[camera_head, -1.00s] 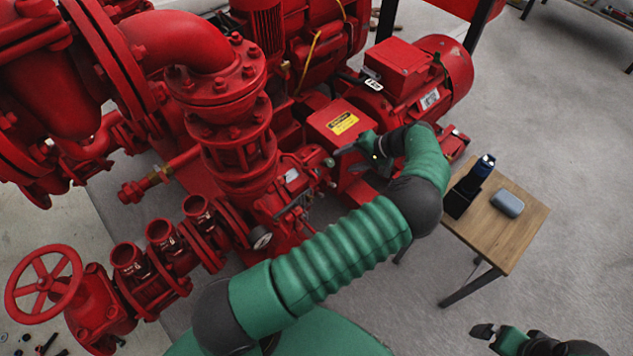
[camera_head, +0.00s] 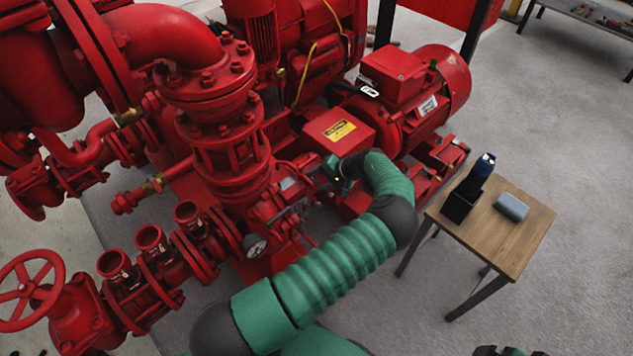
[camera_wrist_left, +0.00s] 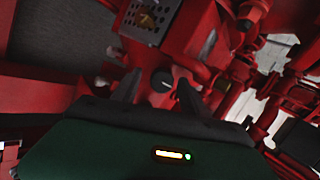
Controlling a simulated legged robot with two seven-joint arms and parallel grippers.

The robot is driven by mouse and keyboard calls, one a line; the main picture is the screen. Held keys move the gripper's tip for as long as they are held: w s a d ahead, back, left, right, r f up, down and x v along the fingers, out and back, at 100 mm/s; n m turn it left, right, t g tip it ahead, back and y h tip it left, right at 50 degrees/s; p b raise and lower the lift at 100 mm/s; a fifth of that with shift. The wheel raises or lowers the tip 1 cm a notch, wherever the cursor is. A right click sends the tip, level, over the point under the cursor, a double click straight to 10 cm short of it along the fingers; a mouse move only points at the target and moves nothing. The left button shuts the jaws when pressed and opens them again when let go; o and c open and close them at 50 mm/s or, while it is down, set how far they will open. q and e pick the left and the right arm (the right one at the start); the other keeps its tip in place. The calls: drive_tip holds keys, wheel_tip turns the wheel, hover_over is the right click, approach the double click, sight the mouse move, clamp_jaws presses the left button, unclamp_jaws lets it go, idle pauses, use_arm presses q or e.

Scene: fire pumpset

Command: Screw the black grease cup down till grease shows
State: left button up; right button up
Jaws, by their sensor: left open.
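A small black round cap (camera_wrist_left: 161,81), which looks like the grease cup, shows on the red pump body in the left wrist view. My left gripper (camera_head: 331,168) reaches in beside the red pump housing in the head view. In the left wrist view, its two dark fingers (camera_wrist_left: 158,91) are apart, and the cap shows between their tips. I cannot tell whether they touch it. In the head view the cup is hidden or too small to make out. No grease can be made out. Only the top of my right gripper (camera_head: 507,351) shows at the bottom edge.
A red box with a yellow label (camera_head: 340,130) stands just behind my left gripper. A pressure gauge (camera_head: 256,245) and red pipes lie to the left. A wooden table (camera_head: 515,245) at right holds a dark flashlight-like tool (camera_head: 478,177) in a black holder and a grey case (camera_head: 511,207).

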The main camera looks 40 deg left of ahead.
use_arm(q)
drive_tip(key=shift+a+f, duration=0.1)
drive_tip(key=shift+a, duration=0.05)
drive_tip(key=shift+c, duration=0.2)
drive_tip(key=shift+a+f, duration=0.1)
drive_tip(key=shift+a, duration=0.05)
drive_tip(key=c, duration=0.5)
clamp_jaws()
use_arm(e)
drive_tip(key=shift+a+r, duration=0.1)
drive_tip(key=shift+a, duration=0.25)
drive_tip(key=shift+r, duration=0.1)
